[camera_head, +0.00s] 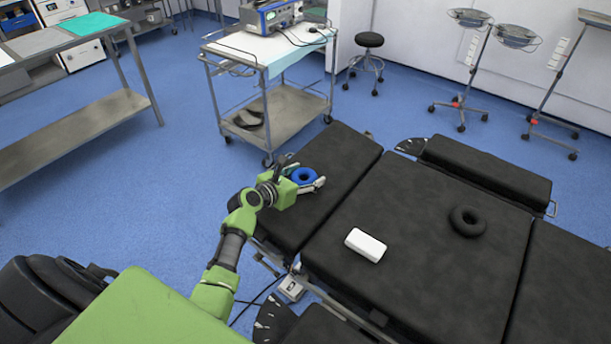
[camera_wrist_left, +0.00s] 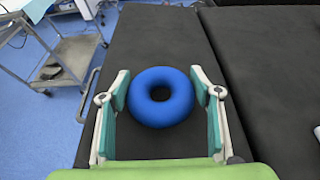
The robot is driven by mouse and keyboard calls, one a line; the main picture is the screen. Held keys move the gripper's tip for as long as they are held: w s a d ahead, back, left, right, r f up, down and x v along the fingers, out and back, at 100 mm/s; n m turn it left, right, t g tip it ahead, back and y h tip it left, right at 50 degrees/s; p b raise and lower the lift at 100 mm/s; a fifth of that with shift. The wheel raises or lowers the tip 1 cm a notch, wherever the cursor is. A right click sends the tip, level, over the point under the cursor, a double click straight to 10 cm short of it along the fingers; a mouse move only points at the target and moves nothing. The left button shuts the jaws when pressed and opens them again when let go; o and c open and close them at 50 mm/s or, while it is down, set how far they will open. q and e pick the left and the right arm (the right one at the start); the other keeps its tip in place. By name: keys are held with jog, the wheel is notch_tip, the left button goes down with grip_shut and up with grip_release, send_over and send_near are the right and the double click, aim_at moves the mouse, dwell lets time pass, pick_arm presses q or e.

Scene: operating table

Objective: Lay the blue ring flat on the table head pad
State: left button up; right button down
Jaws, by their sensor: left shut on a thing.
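The blue ring (camera_head: 304,174) is at my left gripper (camera_head: 307,181), over the black head pad (camera_head: 338,152) of the operating table. In the left wrist view the ring (camera_wrist_left: 161,97) sits between the two fingers of the left gripper (camera_wrist_left: 163,100), with its hole facing the camera. The fingers are shut on its two sides. The head pad (camera_wrist_left: 165,35) spreads beneath and beyond it. The ring looks level with the pad; I cannot tell whether it touches the pad. My right gripper is not in view.
A white block (camera_head: 366,245) and a black ring (camera_head: 467,221) lie on the middle section of the table. A steel trolley (camera_head: 285,105) stands beyond the head pad. The pad around the blue ring is clear.

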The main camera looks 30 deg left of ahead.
pick_arm(q)
jog(key=o, duration=1.1)
jog(key=shift+s+d+f, duration=0.1)
jog(key=shift+s+f, duration=0.05)
jog(key=shift+f, duration=0.3)
jog(key=shift+o, duration=0.4)
jog(key=shift+f, duration=0.15)
jog(key=shift+r, duration=0.45)
jog(key=v, duration=0.8)
jog(key=p+v, duration=0.1)
jog(key=v, duration=0.3)
jog(key=shift+r, duration=0.4)
